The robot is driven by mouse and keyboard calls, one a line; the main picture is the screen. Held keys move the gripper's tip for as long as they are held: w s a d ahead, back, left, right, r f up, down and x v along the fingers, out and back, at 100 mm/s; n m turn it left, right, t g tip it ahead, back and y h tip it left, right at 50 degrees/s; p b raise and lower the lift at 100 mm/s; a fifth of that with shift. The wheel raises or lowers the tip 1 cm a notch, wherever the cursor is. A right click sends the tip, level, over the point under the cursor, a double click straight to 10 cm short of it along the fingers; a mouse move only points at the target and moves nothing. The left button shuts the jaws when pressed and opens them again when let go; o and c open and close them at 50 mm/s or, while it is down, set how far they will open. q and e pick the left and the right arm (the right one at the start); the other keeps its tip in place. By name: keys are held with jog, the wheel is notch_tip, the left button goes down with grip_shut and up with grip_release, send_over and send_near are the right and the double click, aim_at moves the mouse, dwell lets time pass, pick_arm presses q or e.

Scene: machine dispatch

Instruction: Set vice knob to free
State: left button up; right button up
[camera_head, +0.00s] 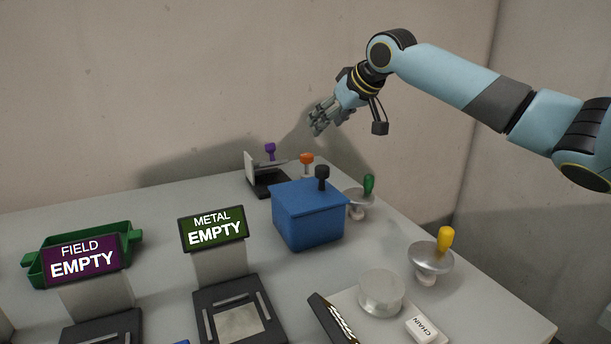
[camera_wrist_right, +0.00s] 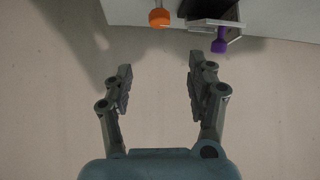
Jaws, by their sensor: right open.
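A small black device with an upright pale plate (camera_head: 250,172), which looks like a vice, stands at the back of the table. A purple knob (camera_head: 270,149) stands up on it; the knob also shows in the right wrist view (camera_wrist_right: 219,43). I cannot tell which setting the knob is in. An orange knob (camera_head: 307,158) stands just right of it and also shows in the right wrist view (camera_wrist_right: 159,18). My right gripper (camera_head: 318,126) is open and empty, in the air above and to the right of the device. My left gripper is not in view.
A blue box (camera_head: 308,219) with a black knob stands in front of the device. Green (camera_head: 369,184) and yellow (camera_head: 446,238) knobs stand to the right. A green tray (camera_head: 122,238) and two signs reading EMPTY are at the left. The table's back left is clear.

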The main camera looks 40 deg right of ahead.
aim_at(307, 154)
jog(key=x, duration=0.4)
jog(key=b+x, duration=0.1)
jog(key=x, duration=0.3)
jog(key=s+f+b+x, duration=0.1)
jog(key=x, duration=0.3)
jog(key=shift+w+a+f, duration=0.1)
jog(key=shift+w+f, duration=0.05)
jog(key=shift+f, duration=0.25)
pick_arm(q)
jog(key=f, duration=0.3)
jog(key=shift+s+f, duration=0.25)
pick_arm(e)
jog(key=c, duration=1.1)
jog(key=shift+c, duration=0.2)
